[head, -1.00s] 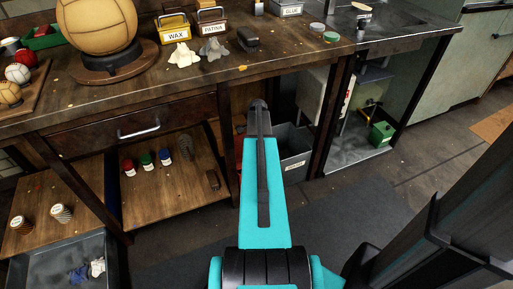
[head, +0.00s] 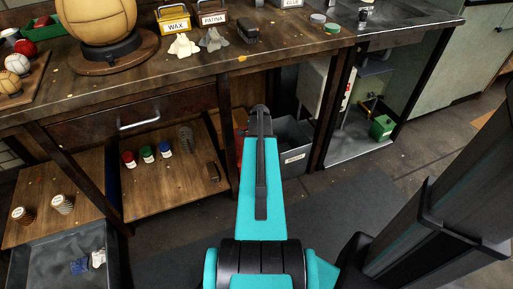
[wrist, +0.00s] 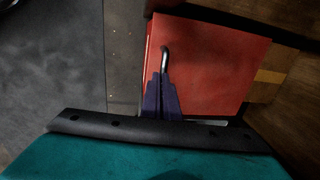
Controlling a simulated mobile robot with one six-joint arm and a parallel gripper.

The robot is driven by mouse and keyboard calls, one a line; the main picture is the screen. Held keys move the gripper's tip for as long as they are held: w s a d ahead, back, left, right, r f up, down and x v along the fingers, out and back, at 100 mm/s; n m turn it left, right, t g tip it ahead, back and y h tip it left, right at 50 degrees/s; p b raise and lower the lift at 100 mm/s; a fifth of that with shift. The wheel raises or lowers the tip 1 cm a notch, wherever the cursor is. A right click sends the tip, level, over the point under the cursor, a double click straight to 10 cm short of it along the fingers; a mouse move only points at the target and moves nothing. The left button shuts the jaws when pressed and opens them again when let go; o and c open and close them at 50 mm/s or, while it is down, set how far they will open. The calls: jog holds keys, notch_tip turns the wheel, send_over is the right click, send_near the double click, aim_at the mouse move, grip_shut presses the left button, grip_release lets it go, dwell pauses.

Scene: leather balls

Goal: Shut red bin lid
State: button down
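The red bin lid (wrist: 225,65) fills the upper middle of the wrist view as a flat red panel with a curved metal handle (wrist: 165,54) at its left part. My gripper (wrist: 162,78) has its dark purple fingers close together at the lower end of this handle, and they appear shut on it. In the head view my arm hides most of the red bin; only a small red patch (head: 240,117) shows left of the arm under the bench. The gripper's fingers are hidden there. I cannot tell the lid's exact angle.
A grey bin (head: 297,155) stands right of my arm under the workbench (head: 200,75). A bench leg (head: 229,125) stands close on the left. A shelf (head: 165,195) with small jars is left of it. Dark mat and floor lie open in front.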

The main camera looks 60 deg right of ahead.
jog(key=shift+s+d+f, duration=0.1)
jog(key=shift+s+f, duration=0.2)
jog(key=shift+r, duration=0.15)
notch_tip(320, 180, up, 10)
jog(key=s+a+p, duration=0.1)
jog(key=p, duration=0.5)
jog(key=shift+a+p, duration=0.15)
jog(key=shift+p, duration=0.2)
jog(key=shift+s, duration=0.15)
